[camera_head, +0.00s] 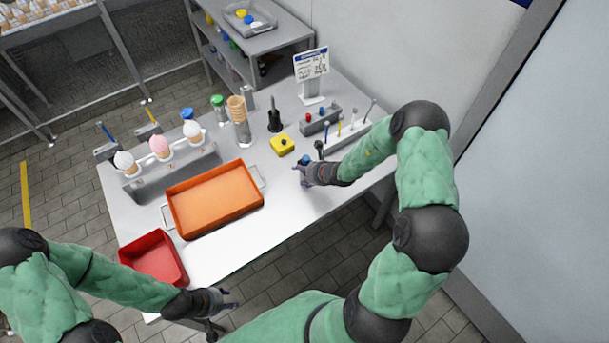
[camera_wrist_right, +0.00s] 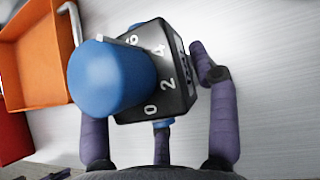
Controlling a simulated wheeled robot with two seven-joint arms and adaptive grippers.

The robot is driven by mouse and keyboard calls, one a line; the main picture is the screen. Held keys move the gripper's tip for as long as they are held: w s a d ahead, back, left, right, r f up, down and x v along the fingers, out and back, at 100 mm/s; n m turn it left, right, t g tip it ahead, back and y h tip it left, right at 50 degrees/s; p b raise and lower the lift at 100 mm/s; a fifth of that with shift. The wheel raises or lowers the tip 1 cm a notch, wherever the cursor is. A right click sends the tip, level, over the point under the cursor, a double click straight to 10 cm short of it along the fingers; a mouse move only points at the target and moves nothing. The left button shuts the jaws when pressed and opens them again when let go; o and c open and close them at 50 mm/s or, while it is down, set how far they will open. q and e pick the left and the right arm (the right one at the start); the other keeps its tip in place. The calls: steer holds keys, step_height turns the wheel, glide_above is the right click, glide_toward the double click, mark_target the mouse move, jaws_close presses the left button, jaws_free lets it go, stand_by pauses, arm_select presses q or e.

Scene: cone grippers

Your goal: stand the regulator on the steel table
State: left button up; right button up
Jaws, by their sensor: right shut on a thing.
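The regulator (camera_wrist_right: 168,85) is a black block with white numbers and a large blue knob, filling the middle of the right wrist view. My right gripper (camera_head: 303,170) is shut on it, with purple fingers on both sides. In the head view only a bit of the blue regulator (camera_head: 304,159) shows past the gripper. It is over the right part of the steel table (camera_head: 285,215); whether its base touches the table I cannot tell. My left gripper (camera_head: 231,298) is empty, fingers apart, off the table's front edge.
The orange tray (camera_head: 170,207) lies left of my right gripper, with a red bin (camera_head: 152,257) at the front left. A yellow box (camera_head: 282,145), a black bottle (camera_head: 275,122) and a tool rack (camera_head: 345,136) stand behind. The tabletop between tray and gripper is clear.

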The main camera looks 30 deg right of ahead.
steer(key=shift+w+f, duration=0.15)
steer(key=shift+f, duration=0.55)
steer(key=shift+r, duration=0.1)
steer(key=o, duration=1.4)
steer(key=shift+f, duration=0.2)
steer(key=shift+c, duration=0.2)
